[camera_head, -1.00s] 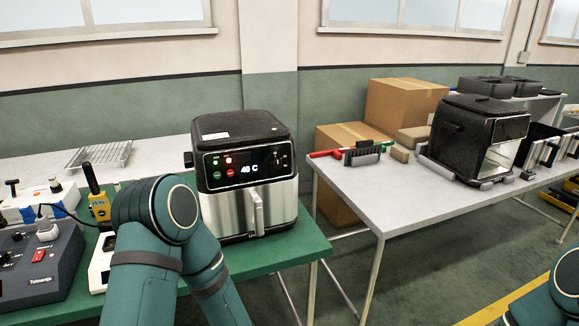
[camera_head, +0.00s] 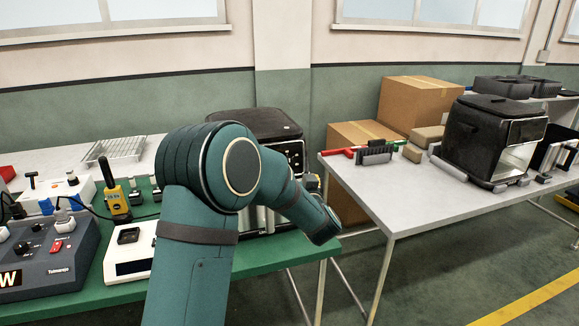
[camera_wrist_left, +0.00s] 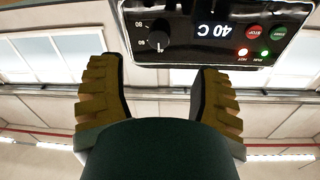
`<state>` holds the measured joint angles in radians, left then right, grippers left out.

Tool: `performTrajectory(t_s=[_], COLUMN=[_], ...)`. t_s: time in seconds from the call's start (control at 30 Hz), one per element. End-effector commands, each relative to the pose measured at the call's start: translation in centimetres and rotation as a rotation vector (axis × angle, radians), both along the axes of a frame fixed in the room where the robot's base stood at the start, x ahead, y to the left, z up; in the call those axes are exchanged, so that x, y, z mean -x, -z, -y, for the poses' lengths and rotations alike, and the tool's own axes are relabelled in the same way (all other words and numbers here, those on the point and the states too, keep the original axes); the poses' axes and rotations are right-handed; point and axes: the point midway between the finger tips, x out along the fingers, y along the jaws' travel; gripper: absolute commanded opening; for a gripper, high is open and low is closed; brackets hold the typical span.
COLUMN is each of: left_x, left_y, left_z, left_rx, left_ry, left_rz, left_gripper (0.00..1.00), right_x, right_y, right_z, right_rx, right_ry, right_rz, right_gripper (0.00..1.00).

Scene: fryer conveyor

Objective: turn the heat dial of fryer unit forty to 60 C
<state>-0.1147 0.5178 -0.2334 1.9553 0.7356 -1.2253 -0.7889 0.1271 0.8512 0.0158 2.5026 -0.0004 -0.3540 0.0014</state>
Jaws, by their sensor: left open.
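The fryer unit (camera_head: 258,121), black on top with a steel front, stands on the green table in the head view. My left arm covers most of its front, hiding the dial and display there. In the left wrist view, the picture is upside down: the black heat dial (camera_wrist_left: 159,35) sits on the fryer's panel near marks that look like 60 and 80. The display (camera_wrist_left: 215,30) reads 40 C. My left gripper (camera_wrist_left: 158,70) is open, its two ochre-padded fingers apart just short of the panel, with the dial roughly between and beyond their tips. My right gripper is out of view.
A yellow handheld device (camera_head: 115,201), a white scale-like box (camera_head: 130,252) and a dark control box (camera_head: 50,262) stand left of the fryer. A wire rack (camera_head: 117,149) lies behind. A second black fryer (camera_head: 492,140) and cardboard boxes (camera_head: 420,103) are at the right.

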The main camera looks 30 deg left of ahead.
Motion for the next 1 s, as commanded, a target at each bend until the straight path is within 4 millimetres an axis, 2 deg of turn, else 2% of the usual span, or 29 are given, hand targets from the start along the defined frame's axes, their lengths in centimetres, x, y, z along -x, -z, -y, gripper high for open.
performTrajectory(t_s=[0.2,0.4,0.6,0.93,1.0], left_x=[-3.1,-5.3,-6.4,-6.5,-6.5], left_y=[0.1,0.1,0.1,0.1,0.1], left_z=[-3.3,-5.4,-6.5,-6.6,-6.6], left_rx=[0.000,0.000,0.000,0.001,0.001], left_ry=[-0.002,0.001,0.003,0.003,0.003], left_rz=[0.002,0.000,0.000,-0.001,-0.001], left_gripper=[0.65,0.65,0.65,0.67,0.42], right_x=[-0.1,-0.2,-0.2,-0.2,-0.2], right_y=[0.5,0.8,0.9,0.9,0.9], right_z=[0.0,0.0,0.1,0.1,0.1], right_rx=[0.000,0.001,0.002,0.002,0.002], right_ry=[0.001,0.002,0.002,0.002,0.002], right_rz=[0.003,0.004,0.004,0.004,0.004], right_gripper=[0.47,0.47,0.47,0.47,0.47])
